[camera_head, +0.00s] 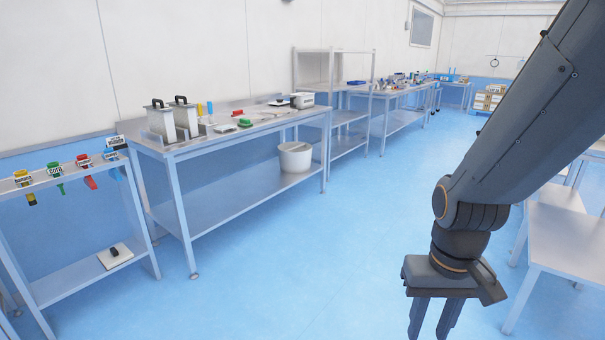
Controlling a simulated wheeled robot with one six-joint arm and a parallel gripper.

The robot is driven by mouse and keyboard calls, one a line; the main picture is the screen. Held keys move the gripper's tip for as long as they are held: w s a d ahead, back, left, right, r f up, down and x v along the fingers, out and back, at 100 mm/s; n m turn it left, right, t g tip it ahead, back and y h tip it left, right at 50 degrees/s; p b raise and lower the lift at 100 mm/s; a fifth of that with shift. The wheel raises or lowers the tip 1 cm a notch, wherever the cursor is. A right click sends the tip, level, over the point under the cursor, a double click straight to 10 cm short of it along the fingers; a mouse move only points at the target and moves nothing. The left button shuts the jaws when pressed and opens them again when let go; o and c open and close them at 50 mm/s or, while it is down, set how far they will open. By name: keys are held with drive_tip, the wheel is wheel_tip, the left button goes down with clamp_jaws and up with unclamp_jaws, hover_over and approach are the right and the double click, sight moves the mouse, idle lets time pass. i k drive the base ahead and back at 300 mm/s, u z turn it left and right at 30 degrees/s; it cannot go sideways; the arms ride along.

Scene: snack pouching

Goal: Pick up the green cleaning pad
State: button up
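Two small green items lie on the long steel table against the left wall: a green piece (245,123) and, just left of it, a pale piece with green on it (225,128). On the lower stand at the far left, a green-headed tool (54,169) hangs in a row of coloured ones. All are too small to tell surely which is the cleaning pad. My gripper (432,325) hangs at the lower right over the floor, far from all of them. It points down, its two fingers apart with nothing seen between them; their tips reach the bottom edge.
The steel table (250,134) also bears two metal containers with black handles (160,118). A white bucket (295,157) stands on its lower shelf. Another steel table (570,240) is at the right. Blue floor (330,260) between them is clear.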

sight(243, 122)
drive_tip(key=u, duration=0.4)
drive_tip(key=i, duration=2.3)
drive_tip(key=u, duration=0.5)
